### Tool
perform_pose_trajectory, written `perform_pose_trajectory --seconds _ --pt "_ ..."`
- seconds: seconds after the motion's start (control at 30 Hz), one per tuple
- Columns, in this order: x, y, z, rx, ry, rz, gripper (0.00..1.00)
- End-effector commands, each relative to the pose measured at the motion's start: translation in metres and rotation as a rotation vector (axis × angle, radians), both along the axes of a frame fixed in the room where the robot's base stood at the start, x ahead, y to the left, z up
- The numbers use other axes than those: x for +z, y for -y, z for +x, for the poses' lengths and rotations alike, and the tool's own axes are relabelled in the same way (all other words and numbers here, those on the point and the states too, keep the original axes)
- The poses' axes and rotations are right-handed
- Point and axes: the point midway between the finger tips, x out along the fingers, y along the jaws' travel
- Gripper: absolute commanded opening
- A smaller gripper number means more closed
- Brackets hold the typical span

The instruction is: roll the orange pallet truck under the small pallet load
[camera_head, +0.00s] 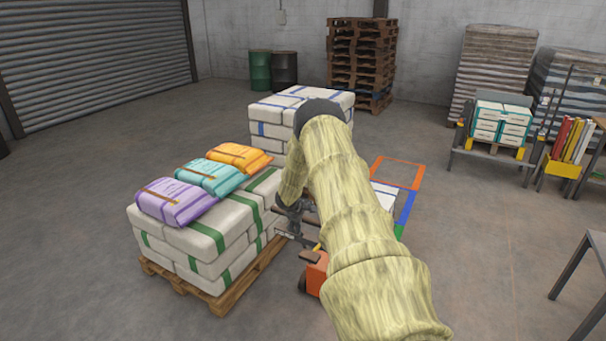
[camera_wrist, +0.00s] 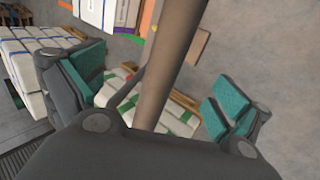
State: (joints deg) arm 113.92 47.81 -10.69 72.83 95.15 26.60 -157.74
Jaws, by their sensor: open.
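The orange pallet truck (camera_head: 316,274) is low on the floor in the head view, largely hidden behind my arm. A low white load (camera_head: 384,196) shows just right of my arm, beside coloured floor outlines; whether it is the small pallet load is unclear, as my arm covers much of it. My gripper (camera_head: 297,222) is above and behind the truck, beside the large sack stack. In the wrist view my gripper (camera_wrist: 157,90) has its teal-padded jaws wide apart. A brown bar (camera_wrist: 168,60) passes between them, with gaps on both sides; I cannot tell what it belongs to.
A pallet stack of green-strapped sacks (camera_head: 218,242), topped by purple, teal and orange sacks, stands close on the left. A blue-strapped stack (camera_head: 270,112) stands behind. An orange floor outline (camera_head: 416,177) lies right of my arm.

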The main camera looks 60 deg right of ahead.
Motion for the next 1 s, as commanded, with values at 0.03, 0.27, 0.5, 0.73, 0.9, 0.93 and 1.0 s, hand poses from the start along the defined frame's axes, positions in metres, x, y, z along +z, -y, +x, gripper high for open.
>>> perform_pose_trajectory --seconds 0.03,0.27,0.5,0.73,0.9,0.93,1.0 --pt "0.000 0.000 0.000 0.000 0.000 0.000 1.00" --pt "0.000 0.001 0.000 0.000 0.000 0.000 1.00" --pt "0.003 -0.002 0.000 -0.001 0.000 0.003 1.00" --pt "0.020 -0.013 -0.001 -0.001 0.002 0.004 1.00" --pt "0.032 -0.021 -0.002 0.000 0.001 0.003 1.00" --pt "0.034 -0.022 -0.002 0.000 0.001 0.003 1.00" --pt "0.039 -0.026 -0.002 0.000 0.002 0.004 1.00"
